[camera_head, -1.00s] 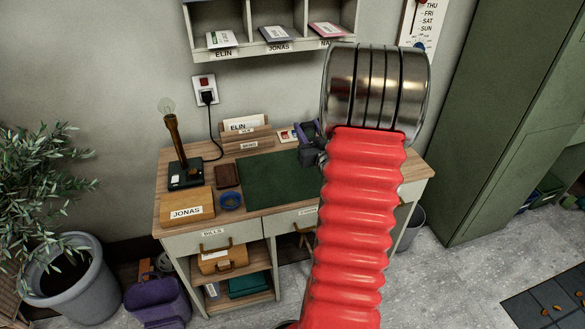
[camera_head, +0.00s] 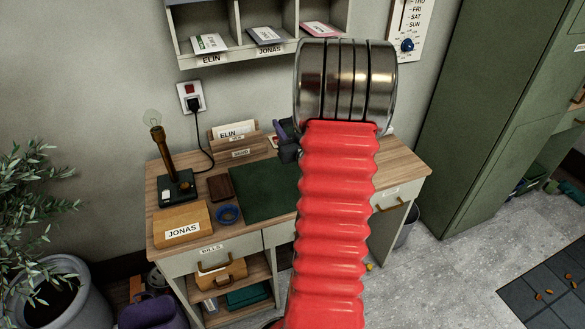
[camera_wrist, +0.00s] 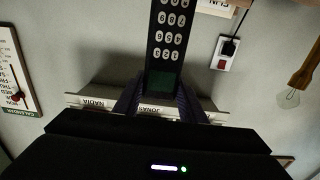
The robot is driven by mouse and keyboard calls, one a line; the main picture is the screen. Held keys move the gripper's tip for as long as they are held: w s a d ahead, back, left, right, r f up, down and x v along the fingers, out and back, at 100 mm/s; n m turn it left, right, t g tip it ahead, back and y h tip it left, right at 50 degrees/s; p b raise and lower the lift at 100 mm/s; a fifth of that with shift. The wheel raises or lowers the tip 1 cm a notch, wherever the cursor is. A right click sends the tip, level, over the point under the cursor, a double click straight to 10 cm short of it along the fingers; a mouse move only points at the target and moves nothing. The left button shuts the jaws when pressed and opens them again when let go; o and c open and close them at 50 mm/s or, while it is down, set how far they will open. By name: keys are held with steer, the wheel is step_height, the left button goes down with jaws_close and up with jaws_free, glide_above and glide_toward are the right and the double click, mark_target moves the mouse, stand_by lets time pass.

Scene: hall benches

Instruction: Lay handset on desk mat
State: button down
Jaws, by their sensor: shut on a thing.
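The handset (camera_wrist: 167,38) is dark with pale number keys and a greenish screen. It stands between the purple fingers of my gripper (camera_wrist: 158,102) in the wrist view, and they are shut on it. The handset is hidden there. The desk mat (camera_head: 250,192) is a dark green rectangle on the desk top. Its visible part is bare, and my arm covers its right side.
The wooden desk (camera_head: 398,172) bears a lamp (camera_head: 168,160), a JONAS box (camera_head: 183,225), a blue ring-shaped item (camera_head: 228,214), a brown wallet-like item (camera_head: 221,188) and a letter rack (camera_head: 240,145). Pigeonholes (camera_head: 262,50) hang above. A green cabinet (camera_head: 485,110) stands right.

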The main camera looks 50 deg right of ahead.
steer(key=shift+f, duration=2.7)
steer(key=shift+f, duration=2.1)
steer(key=c, duration=1.1)
jaws_free()
steer(key=shift+f, duration=0.1)
steer(key=v, duration=1.2)
